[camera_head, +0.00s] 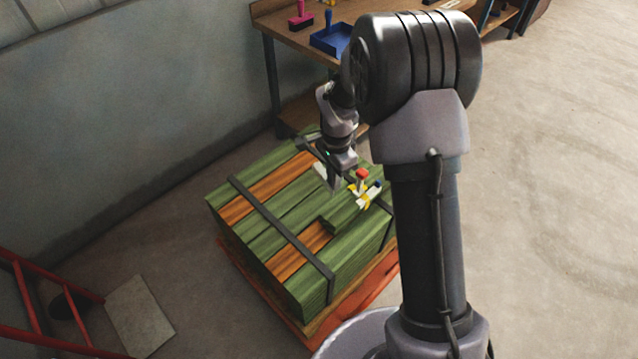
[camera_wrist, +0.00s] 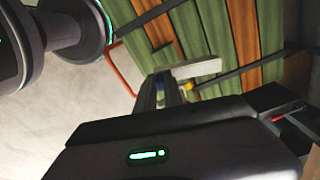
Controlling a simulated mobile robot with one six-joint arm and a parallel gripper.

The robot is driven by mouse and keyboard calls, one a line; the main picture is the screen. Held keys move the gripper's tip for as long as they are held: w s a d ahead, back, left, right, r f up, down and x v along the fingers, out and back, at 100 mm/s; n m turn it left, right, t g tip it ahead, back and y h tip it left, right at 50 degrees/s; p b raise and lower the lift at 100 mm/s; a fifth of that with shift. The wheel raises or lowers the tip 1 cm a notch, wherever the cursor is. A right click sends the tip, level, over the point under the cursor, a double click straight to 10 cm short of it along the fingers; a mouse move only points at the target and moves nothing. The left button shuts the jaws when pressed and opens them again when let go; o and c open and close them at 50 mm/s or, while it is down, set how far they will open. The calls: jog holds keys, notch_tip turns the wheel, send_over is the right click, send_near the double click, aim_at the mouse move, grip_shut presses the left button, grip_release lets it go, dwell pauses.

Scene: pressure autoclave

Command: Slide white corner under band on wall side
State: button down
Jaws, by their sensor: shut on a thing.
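A stack of green and brown planks (camera_head: 270,215) stands on an orange-red pallet. Two dark bands cross it: a near band (camera_head: 272,228) and a far band (camera_head: 311,149), partly hidden by my gripper. My gripper (camera_head: 335,184) points down over the far part of the stack. It is shut on the white corner (camera_head: 320,171), which shows as a pale bar (camera_wrist: 197,68) beside my fingertips (camera_wrist: 168,88) in the wrist view. The corner's contact with the band is unclear.
A white and yellow tool with a red knob (camera_head: 362,175) sits on the stack, right of my gripper. The grey wall (camera_head: 130,120) is at left. A wooden bench (camera_head: 290,35) with a blue tray (camera_head: 330,40) stands behind. A red frame (camera_head: 30,300) stands at lower left.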

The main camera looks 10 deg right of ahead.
jog(key=w+f+m, duration=0.1)
jog(key=m, duration=0.1)
jog(key=w+f+m, duration=0.1)
jog(key=f+m, duration=0.1)
jog(key=w+f+m+p, duration=0.1)
jog(key=f+m, duration=0.1)
jog(key=m, duration=0.1)
jog(key=shift+a, duration=0.4)
jog(key=shift+w+d+f+m+b, duration=0.1)
jog(key=shift+w+f+m+b, duration=0.15)
jog(key=shift+f+m, duration=1.5)
jog(key=shift+w+d+f+m+b, duration=0.15)
jog(key=shift+w+f+m, duration=0.25)
jog(key=shift+f+m, duration=1.35)
jog(key=shift+w+d+f+m+b, duration=0.2)
jog(key=shift+f+m, duration=0.5)
jog(key=shift+f, duration=2)
jog(key=shift+w+d+r+b, duration=0.1)
jog(key=shift+w+d+b, duration=0.6)
jog(key=shift+d, duration=0.3)
jog(key=shift+w+d+b, duration=0.6)
jog(key=shift+w+d, duration=0.15)
jog(key=shift+d, duration=0.2)
jog(key=c, duration=1.4)
grip_release()
